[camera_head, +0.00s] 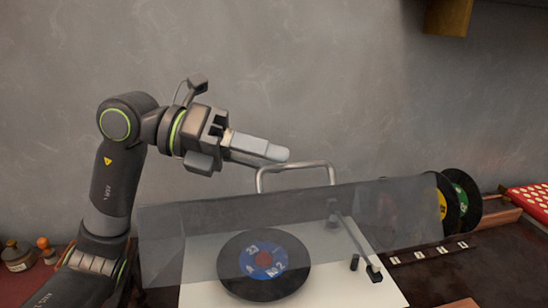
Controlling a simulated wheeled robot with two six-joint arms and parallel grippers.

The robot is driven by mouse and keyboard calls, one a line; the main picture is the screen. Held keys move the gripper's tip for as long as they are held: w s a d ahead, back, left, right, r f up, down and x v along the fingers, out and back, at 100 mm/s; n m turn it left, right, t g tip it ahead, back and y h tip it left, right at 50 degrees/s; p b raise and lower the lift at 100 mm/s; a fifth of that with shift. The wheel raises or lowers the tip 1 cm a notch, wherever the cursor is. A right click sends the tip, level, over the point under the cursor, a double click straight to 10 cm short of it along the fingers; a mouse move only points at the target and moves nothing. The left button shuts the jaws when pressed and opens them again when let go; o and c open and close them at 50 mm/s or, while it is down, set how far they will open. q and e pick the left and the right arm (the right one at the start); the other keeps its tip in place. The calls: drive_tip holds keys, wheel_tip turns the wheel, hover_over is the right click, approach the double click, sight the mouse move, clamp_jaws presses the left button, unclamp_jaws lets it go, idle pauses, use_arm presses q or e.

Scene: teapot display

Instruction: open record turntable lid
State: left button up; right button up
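The record turntable (210,293) is a white box at the bottom centre, with a black record (232,280) with a blue and red label on it. Its clear lid (180,240) shows as a see-through panel, raised and tilted above the base; its exact angle is hard to tell. A metal handle (296,165) stands at the lid's upper edge. My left gripper (283,156) is just above and left of the handle, pointing right. Its fingers overlap in this view, so I cannot tell if they are apart, or if they touch the handle. My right gripper is not in view.
The tonearm (355,240) is at the turntable's right. Upright records (462,200) stand in a wooden rack further right, beside a red box (530,203) of white round pieces. Small bottles (17,257) stand at the far left. A plain grey wall is behind.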

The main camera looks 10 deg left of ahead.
use_arm(q)
drive_tip(key=shift+d+f, duration=0.15)
drive_tip(key=shift+d, duration=0.55)
clamp_jaws()
